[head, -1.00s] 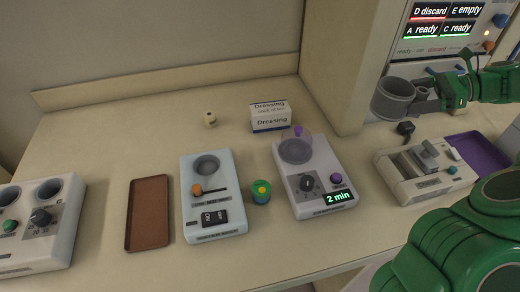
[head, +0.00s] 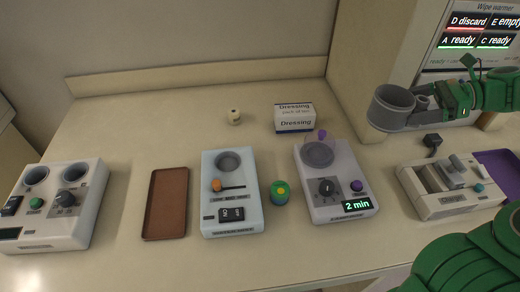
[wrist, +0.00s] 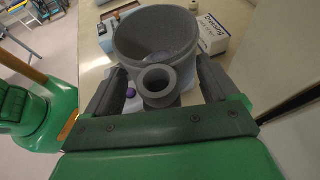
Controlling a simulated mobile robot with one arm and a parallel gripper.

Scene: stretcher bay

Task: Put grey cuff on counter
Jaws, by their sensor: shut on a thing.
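The grey cuff (head: 393,103) is a wide open ring with a smaller ring at its side. My green gripper (head: 444,103) is shut on it and holds it in the air above the right part of the counter (head: 110,130), beside the tall cabinet. In the wrist view the cuff (wrist: 155,35) sits between the two dark fingers (wrist: 160,85), with its small ring nearest the camera. The cuff is apart from the counter surface.
A dressing box (head: 294,118), a small cream bottle (head: 234,117), a brown tray (head: 166,203), a device showing 2 min (head: 334,185), a light-blue device (head: 231,195) and a green-yellow pot (head: 280,192) stand on the counter. A charger (head: 450,185) is at the right. The back left is clear.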

